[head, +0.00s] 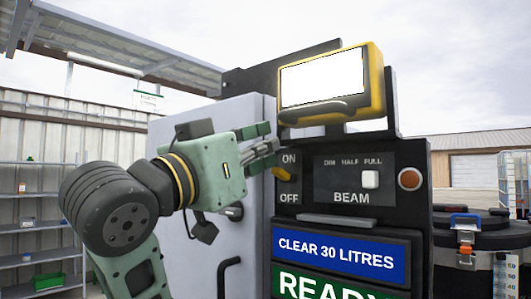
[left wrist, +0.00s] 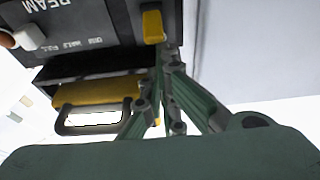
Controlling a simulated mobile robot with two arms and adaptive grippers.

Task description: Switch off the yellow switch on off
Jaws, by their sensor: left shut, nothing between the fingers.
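The yellow switch (head: 282,174) is a small lever on the black panel, between the ON label above it and the OFF label below it. I cannot tell for sure which way it is set. In the left wrist view it is a yellow block (left wrist: 152,25) just beyond the fingertips. My left gripper (head: 273,144) is shut and empty, its fingertips just above and left of the switch, near the ON label. The fingers (left wrist: 162,62) also show in the left wrist view, close to the switch; contact is unclear. My right gripper is not in view.
The panel has a white BEAM slider (head: 370,179) and an orange round button (head: 409,179). A yellow-framed lamp (head: 372,80) juts out above the fingers. A grey cabinet door (head: 255,255) stands left of the panel. A lidded black container (head: 470,238) stands at right.

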